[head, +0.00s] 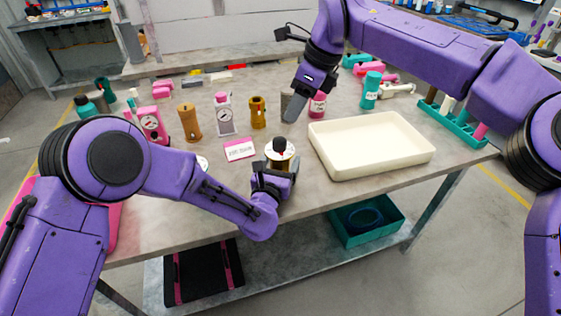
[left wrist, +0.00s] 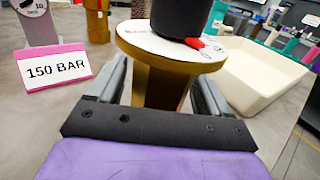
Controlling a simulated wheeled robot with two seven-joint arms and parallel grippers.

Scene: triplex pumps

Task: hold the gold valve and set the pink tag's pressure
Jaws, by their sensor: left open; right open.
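The gold valve (head: 281,158) stands near the front of the table. In the left wrist view the gold valve (left wrist: 158,84) has a gold body under a white dial with a black knob and red pointer. My left gripper (head: 273,177) is open, with one finger on each side of the gold body below the dial; whether they touch it is unclear. The pink tag (head: 240,150) stands left of the valve and reads 150 BAR on the same tag (left wrist: 55,70) in the left wrist view. My right gripper (head: 285,78) is open and empty above the table, behind the valve.
A cream tray (head: 370,172) lies right of the valve. Pink gauge (head: 151,125), white-and-pink gauge (head: 225,118), brown cylinder (head: 189,122) and gold cylinder (head: 258,112) stand behind. A pink bottle (head: 317,104), a teal bottle (head: 371,90) and a teal rack (head: 452,125) are farther right.

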